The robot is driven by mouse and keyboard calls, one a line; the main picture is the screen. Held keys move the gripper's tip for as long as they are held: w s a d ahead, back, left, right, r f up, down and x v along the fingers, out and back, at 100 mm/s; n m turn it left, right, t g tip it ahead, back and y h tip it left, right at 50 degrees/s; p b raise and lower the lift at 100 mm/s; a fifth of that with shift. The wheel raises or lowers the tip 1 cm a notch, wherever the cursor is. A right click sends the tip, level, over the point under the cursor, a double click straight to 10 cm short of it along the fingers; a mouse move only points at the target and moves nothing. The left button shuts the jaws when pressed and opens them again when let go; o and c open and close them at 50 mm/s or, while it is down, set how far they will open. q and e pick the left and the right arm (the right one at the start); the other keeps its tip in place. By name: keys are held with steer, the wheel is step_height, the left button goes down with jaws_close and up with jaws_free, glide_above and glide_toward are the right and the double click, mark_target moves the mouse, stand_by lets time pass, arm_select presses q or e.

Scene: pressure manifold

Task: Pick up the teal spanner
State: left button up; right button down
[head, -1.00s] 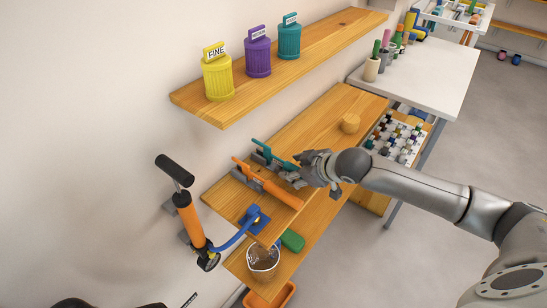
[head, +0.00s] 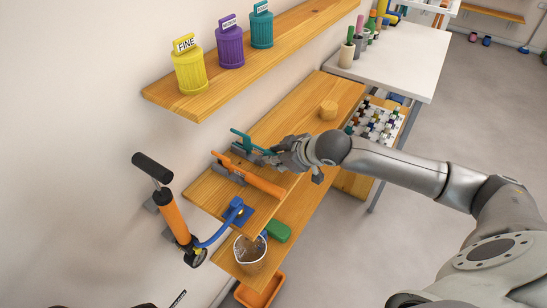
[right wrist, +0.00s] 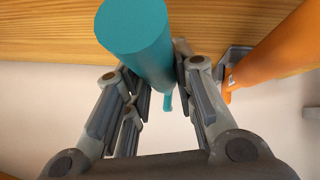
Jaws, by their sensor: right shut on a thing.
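The teal spanner (head: 243,141) lies above the wooden bench shelf, with its head end at a grey holder. My right gripper (head: 272,156) is at its handle end and hides part of it. In the right wrist view the teal handle (right wrist: 140,40) runs between the two fingers of my right gripper (right wrist: 160,95), which are shut on it. The orange spanner (head: 255,180) rests in its own grey holder beside it, nearer the front; it also shows in the right wrist view (right wrist: 275,55). My left gripper is not in view.
Yellow (head: 189,70), purple (head: 230,47) and teal (head: 262,30) canisters stand on the upper shelf. An orange pump (head: 172,215) with a blue hose is at the wall. A round wooden block (head: 328,110) sits farther back on the bench.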

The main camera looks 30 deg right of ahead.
step_height(320, 180, up, 3)
steer(key=shift+a+f, duration=0.1)
steer(key=shift+f, duration=0.1)
steer(key=s+a+r+b, duration=0.1)
steer(key=s+a+r, duration=0.8)
steer(key=s, duration=0.1)
steer(key=shift+a+r, duration=0.3)
